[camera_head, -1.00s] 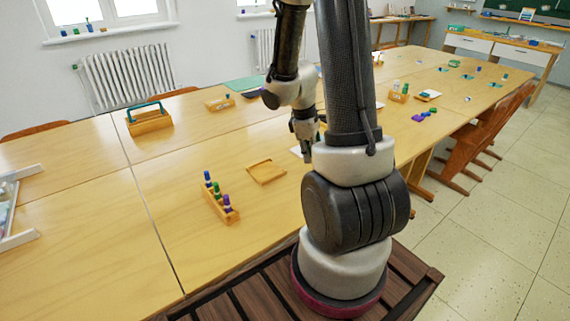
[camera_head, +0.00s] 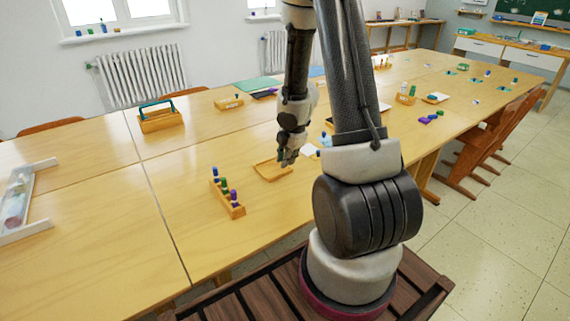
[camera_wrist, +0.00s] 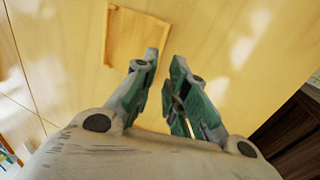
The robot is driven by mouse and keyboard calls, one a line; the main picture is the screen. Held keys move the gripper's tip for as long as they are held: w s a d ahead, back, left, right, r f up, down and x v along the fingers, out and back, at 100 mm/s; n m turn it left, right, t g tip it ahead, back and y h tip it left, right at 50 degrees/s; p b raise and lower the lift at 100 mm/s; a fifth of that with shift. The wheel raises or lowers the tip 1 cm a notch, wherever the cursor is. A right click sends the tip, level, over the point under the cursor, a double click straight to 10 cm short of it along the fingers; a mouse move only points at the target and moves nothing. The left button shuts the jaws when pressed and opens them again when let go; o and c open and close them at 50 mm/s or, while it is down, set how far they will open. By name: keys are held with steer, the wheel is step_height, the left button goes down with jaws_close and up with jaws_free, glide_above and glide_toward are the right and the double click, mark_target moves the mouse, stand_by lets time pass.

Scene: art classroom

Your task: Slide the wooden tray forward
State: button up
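The wooden tray (camera_head: 268,174) is a small, shallow, light-wood square lying flat on the table, right of a wooden block holding coloured bottles. My gripper (camera_head: 286,163) hangs over the tray's right side in the head view and hides part of it. In the wrist view, the tray (camera_wrist: 136,40) lies beyond the fingertips, up and to the left. My gripper (camera_wrist: 165,56) has its two green-padded fingers apart with a narrow gap and nothing between them. I cannot tell whether a fingertip touches the tray.
The block with bottles (camera_head: 228,202) stands close left of the tray. A wooden carrier with a green handle (camera_head: 160,120) stands farther back. A white-framed box (camera_head: 22,200) is at the far left. The tabletop between the tray and carrier is clear.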

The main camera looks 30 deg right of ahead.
mark_target(282, 173)
steer(key=x, duration=0.7)
steer(key=shift+f, duration=0.15)
jaws_close()
